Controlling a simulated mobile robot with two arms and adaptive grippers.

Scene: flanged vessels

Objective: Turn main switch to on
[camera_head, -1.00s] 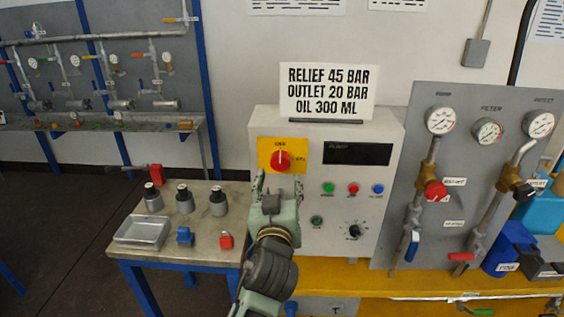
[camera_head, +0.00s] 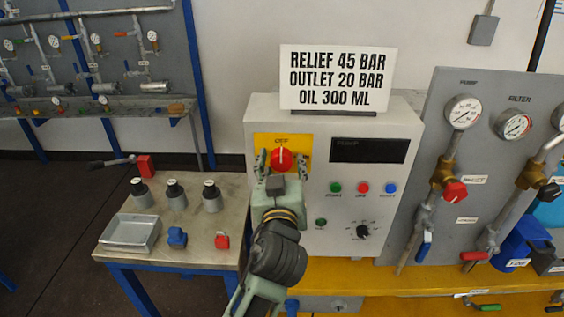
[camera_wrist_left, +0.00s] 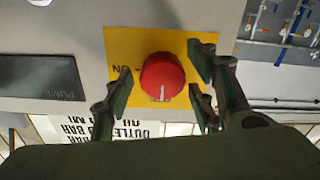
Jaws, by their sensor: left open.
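The main switch is a red round knob (camera_head: 281,159) on a yellow plate (camera_head: 262,142) at the upper left of the light control box (camera_head: 373,228). Its white pointer line points up toward the OFF label in the head view. My left gripper (camera_head: 279,166) is open, with its fingers at either side of the knob's lower part. In the left wrist view the knob (camera_wrist_left: 162,75) lies between the spread fingers (camera_wrist_left: 160,82), with a gap showing on both sides. The ON label shows on the plate there. My right gripper is not in view.
A dark display (camera_head: 368,150), several small buttons and a black dial (camera_head: 363,231) sit on the box. A sign (camera_head: 334,78) stands on top. A side table (camera_head: 195,253) at left holds bottles, a tray and a red padlock. Gauges and valves are at right.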

